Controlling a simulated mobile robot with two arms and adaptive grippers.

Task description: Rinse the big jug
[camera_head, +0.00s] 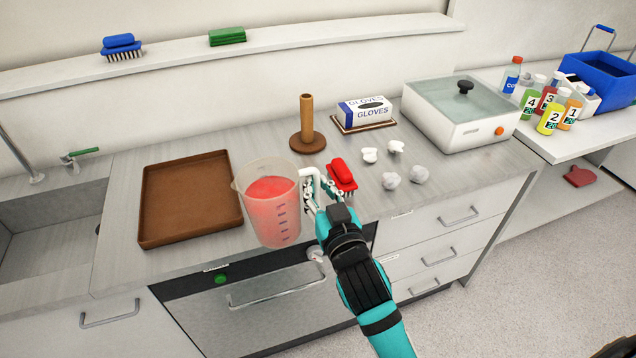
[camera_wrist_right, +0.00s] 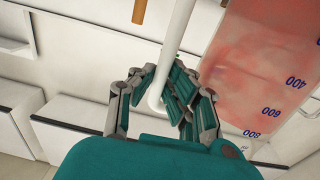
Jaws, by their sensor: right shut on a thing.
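The big jug (camera_head: 270,210) is clear plastic with a measuring scale and holds red liquid or residue. It looks roughly upright in front of the counter's front part, and I cannot tell whether its base touches anything. My right gripper (camera_head: 310,190) is shut on the jug's white handle (camera_wrist_right: 178,40). The right wrist view shows the fingers (camera_wrist_right: 168,95) around the handle, with the jug's reddish wall (camera_wrist_right: 262,70) and blue numbers beside them. The sink (camera_head: 50,235) is at the far left, with a green-handled tap (camera_head: 82,155). My left gripper is out of view.
A brown tray (camera_head: 190,232) lies between sink and jug. A red brush (camera_head: 342,174), white crumpled pieces (camera_head: 391,180), a wooden stand (camera_head: 307,125), a glove box (camera_head: 365,110) and a lidded white bath (camera_head: 470,128) stand to the right. Bottles and a blue crate are farther right.

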